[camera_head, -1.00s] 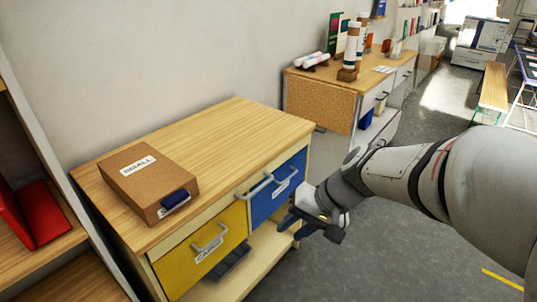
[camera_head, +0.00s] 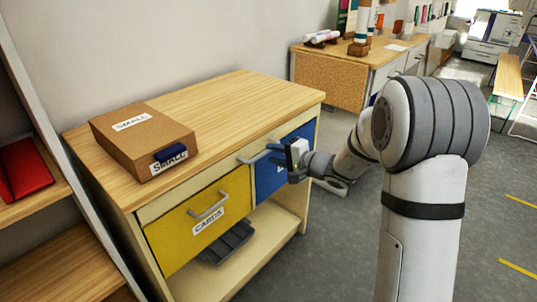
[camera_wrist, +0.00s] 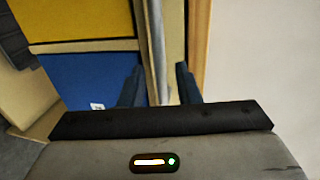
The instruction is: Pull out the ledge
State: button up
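The ledge (camera_head: 212,177) is a pale strip under the top of a wooden cabinet, above a yellow drawer and a blue drawer. Its grey bar handle (camera_head: 256,157) sticks out from its front. My gripper (camera_head: 287,154) is at the right end of this handle, in front of the blue drawer. In the wrist view my gripper (camera_wrist: 158,84) is open, with one dark finger on each side of the handle bar (camera_wrist: 155,45). The ledge (camera_wrist: 174,40) runs beside the bar there. I cannot tell whether either finger touches the bar.
The yellow drawer (camera_head: 180,232) labelled CARDS and the blue drawer (camera_head: 265,176) sit below the ledge. A cardboard box (camera_head: 140,140) labelled SMALL lies on the cabinet top (camera_head: 240,92). A shelf with a red item (camera_head: 22,168) stands left. Floor in front is clear.

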aim_at(268, 152)
jog(key=shift+x, duration=1.95)
jog(key=shift+s, duration=0.1)
grip_shut()
